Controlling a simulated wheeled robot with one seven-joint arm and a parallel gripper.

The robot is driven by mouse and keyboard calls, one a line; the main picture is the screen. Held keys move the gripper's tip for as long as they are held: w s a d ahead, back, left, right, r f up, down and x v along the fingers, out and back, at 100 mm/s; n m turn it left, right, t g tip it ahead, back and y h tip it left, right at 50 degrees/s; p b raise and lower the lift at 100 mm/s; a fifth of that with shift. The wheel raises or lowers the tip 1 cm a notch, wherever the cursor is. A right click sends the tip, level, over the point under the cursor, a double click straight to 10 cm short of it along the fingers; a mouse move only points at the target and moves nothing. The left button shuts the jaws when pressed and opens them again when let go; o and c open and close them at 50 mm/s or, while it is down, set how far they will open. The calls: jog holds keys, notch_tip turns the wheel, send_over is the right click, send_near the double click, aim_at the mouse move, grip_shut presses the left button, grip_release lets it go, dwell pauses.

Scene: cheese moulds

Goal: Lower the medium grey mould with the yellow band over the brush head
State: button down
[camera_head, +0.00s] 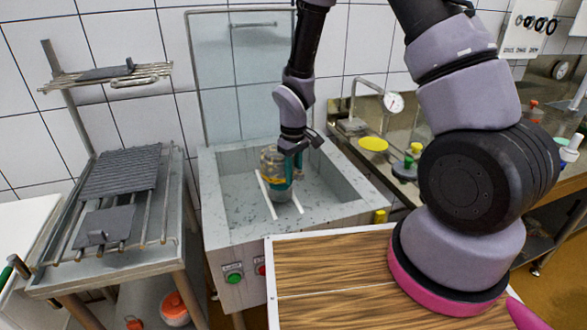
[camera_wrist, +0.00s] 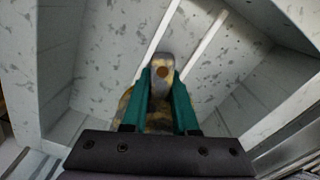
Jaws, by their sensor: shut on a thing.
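My gripper (camera_head: 285,172) hangs over the sink basin, its teal fingers pointing down and shut on the grey mould (camera_head: 270,160). The mould looks mottled, with yellowish parts, and sits low within the basin. In the wrist view the fingers (camera_wrist: 160,95) close on both sides of the mould (camera_wrist: 128,102), and a rounded mottled piece with a brown spot shows between their tips. A grey rounded shape shows below the fingers in the head view. I cannot make out the brush head apart from the mould, nor whether the two touch.
The grey speckled sink (camera_head: 340,190) has raised walls around the gripper, and two pale bars (camera_head: 296,203) cross its floor. A wooden-topped table (camera_head: 330,285) stands in front. A rack (camera_head: 120,175) stands left. A yellow disc (camera_head: 373,144) and a gauge (camera_head: 393,102) are right.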

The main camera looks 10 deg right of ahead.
jog(key=shift+f, duration=4.25)
jog(key=c, duration=0.6)
grip_release()
